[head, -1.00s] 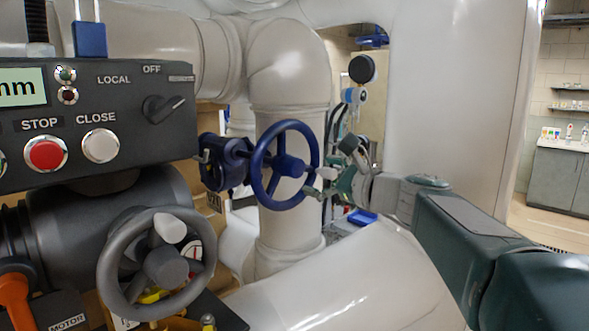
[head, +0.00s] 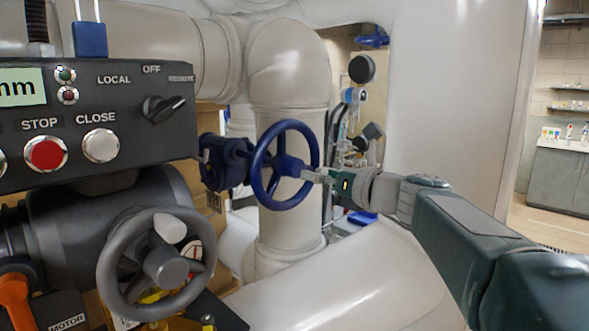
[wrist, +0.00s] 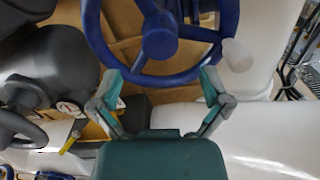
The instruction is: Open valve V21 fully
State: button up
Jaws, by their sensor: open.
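A blue handwheel (head: 285,165) on a blue valve body (head: 222,162) stands upright beside a large pale pipe in the head view. No V21 label can be read. My gripper (head: 322,176) is at the wheel's right side in the head view. In the wrist view the handwheel (wrist: 160,38) fills the top middle, with a pale knob (wrist: 237,55) at its right rim. My gripper (wrist: 162,82) is open there, its two fingers spread left and right near the lower rim. Whether a finger touches the rim I cannot tell.
A dark control box (head: 95,115) with STOP and CLOSE buttons is at the left, above a grey handwheel (head: 157,263) and an orange lever (head: 15,295). A large pale pipe (head: 350,275) runs below my arm. A pale vertical tank wall (head: 460,90) stands behind it.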

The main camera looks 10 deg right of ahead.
aim_at(299, 169)
jog(key=shift+x, duration=3.3)
